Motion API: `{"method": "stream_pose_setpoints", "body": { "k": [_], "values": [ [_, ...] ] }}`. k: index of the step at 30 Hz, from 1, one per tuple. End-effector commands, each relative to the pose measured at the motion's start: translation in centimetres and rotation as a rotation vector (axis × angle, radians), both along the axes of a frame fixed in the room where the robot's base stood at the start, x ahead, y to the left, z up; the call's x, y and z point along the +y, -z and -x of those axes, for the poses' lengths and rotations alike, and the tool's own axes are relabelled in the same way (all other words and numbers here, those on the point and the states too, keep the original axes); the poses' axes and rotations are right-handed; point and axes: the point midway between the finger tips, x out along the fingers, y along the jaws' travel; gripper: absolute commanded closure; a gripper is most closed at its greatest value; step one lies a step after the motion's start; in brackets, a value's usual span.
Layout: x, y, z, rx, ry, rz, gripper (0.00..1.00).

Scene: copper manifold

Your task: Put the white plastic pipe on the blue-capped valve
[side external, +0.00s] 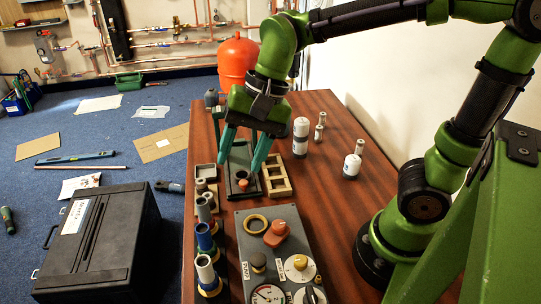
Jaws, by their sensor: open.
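My gripper (239,168) is open, its two teal fingers pointing down over a small dark green stand (241,160). A small copper-coloured ring piece (243,184) sits low on the stand, below the fingertips. I see nothing held between the fingers. The blue-capped valve (205,243) stands in the row left of the grey panel, nearer the camera than my gripper, with a grey top. A pale pipe piece (205,267) stands upright on a yellow base in front of it. White cylinders (300,137) and (352,166) stand on the table to the right. I cannot tell which piece is the white plastic pipe.
A grey control panel (275,262) with knobs and gauges fills the near table. A wooden slotted tray (275,178) lies right of the stand. Small metallic cylinders (319,132) stand farther right. An orange tank (236,62) is behind. Bare tabletop (330,215) lies right of the panel.

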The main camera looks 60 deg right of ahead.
Motion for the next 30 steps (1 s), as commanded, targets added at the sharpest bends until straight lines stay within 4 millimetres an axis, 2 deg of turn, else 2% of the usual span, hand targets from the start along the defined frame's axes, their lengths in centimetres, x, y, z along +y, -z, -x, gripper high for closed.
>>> {"method": "stream_pose_setpoints", "body": {
  "k": [1, 3, 6, 10, 15, 30],
  "values": [
    [-2.2, -0.7, 0.8, -0.103, -0.042, 0.028, 0.47],
    [-4.6, -1.2, 1.8, -0.232, -0.119, 0.087, 0.47],
    [-7.3, -1.4, 3.1, -0.381, -0.212, 0.182, 0.47],
    [-9.4, -1.4, 4.4, -0.500, -0.297, 0.289, 0.47],
    [-10.3, -1.2, 4.9, -0.552, -0.342, 0.348, 0.47],
    [-10.3, -1.3, 4.9, -0.552, -0.346, 0.348, 0.47]
  ]
}}
